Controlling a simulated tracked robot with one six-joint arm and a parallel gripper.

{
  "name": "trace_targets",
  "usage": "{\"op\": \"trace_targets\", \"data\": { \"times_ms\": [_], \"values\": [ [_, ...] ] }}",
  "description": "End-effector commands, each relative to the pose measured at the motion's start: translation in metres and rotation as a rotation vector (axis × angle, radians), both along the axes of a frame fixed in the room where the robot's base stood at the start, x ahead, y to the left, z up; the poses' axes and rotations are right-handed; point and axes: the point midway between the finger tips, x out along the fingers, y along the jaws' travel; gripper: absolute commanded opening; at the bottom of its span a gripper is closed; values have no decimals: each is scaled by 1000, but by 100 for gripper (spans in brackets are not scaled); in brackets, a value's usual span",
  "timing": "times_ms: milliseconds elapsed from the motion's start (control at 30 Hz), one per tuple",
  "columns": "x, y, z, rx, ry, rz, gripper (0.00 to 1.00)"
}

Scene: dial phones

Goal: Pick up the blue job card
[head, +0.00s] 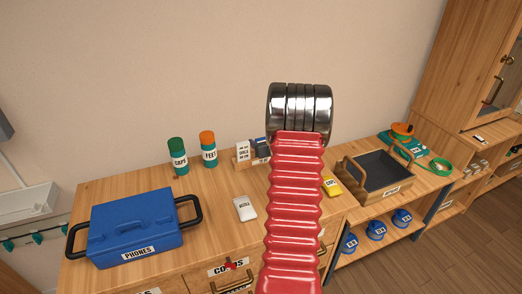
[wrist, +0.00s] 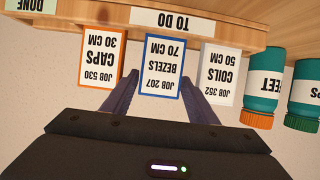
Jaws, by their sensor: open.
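The blue-edged job card (wrist: 161,60), reading "JOB 207 BEZELS 70 CM", stands in a wooden rack (wrist: 215,20) labelled "TO DO", upside down in the wrist view. My gripper (wrist: 161,82) is open, with one dark finger on each side of this card and a gap visible between. An orange-edged card (wrist: 102,55), "JOB 530 CAPS 30 CM", is to the left, and a pale-edged card (wrist: 220,70), "JOB 352 COILS 50 CM", to the right.
Green-capped (head: 177,156) and orange-capped (head: 208,150) bottles stand left of the rack. A blue "PHONES" case (head: 135,225), a white block (head: 245,208) and a yellow item (head: 332,187) are on the bench. A dark-bottomed wooden tray (head: 385,172) is at right.

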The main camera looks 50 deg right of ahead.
Motion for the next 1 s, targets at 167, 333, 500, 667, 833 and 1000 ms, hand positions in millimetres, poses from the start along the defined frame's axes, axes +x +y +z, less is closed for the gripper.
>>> {"op": "trace_targets", "data": {
  "times_ms": [167, 333, 500, 667, 833, 1000],
  "values": [
    [0, 0, 0, 0, 0, 0, 53],
    [0, 0, 0, 0, 0, 0, 53],
    [0, 0, 0, 0, 0, 0, 50],
    [0, 0, 0, 0, 0, 0, 38],
    [0, 0, 0, 0, 0, 0, 26],
    [0, 0, 0, 0, 0, 0, 22]
  ]
}}
